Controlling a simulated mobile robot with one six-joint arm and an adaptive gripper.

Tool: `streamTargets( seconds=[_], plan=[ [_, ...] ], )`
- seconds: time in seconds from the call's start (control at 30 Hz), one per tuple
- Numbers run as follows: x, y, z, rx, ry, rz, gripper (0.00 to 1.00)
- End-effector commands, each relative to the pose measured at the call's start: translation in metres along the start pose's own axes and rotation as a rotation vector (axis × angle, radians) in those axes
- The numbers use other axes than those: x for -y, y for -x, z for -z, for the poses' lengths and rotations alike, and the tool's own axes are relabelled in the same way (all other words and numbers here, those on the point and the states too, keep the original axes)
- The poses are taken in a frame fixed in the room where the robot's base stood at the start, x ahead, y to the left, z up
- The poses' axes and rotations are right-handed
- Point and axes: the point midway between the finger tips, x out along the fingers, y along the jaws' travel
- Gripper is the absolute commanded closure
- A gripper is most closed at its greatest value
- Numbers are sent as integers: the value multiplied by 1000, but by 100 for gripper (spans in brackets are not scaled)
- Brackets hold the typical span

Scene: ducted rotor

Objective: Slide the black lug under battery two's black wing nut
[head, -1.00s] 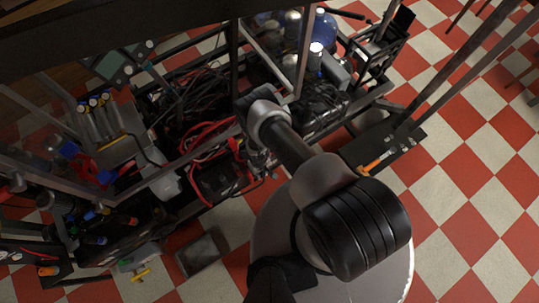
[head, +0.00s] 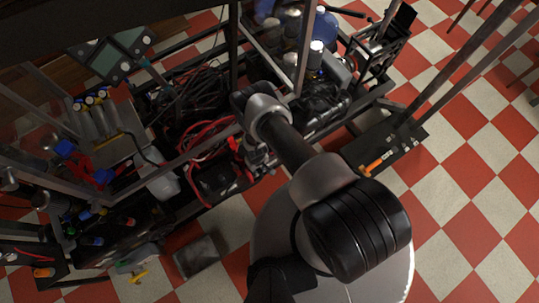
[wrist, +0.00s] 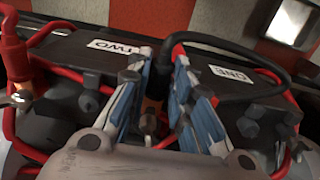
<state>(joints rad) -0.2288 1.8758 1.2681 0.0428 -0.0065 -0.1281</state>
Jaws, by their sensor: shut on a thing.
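In the wrist view, battery two (wrist: 75,50), with a white "TWO" label, lies on the left. Its black wing nut (wrist: 90,100) stands left of my gripper (wrist: 164,62). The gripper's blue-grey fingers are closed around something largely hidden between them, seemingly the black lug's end. A thick black cable (wrist: 262,60) arcs rightward from near the fingertips. The fingers are apart from the wing nut; their height above the battery is unclear.
Battery one (wrist: 222,92), labelled "ONE", lies to the right with dark wing nuts (wrist: 248,127) beside it. A red cable end (wrist: 15,60) stands at far left. In the head view, frame bars and red cables (head: 205,135) crowd the work area.

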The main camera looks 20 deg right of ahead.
Motion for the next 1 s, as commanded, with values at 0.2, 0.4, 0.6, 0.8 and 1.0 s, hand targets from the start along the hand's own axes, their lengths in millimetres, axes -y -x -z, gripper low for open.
streamTargets(
  seconds=[0.2,0.4,0.6,0.8,1.0],
  plan=[
    [0,-1,3,0,0,0,100],
    [0,-1,6,0,0,0,100],
    [0,-1,8,0,0,0,100],
    [0,-1,10,0,0,0,100],
    [0,-1,12,0,1,0,100]
  ],
)
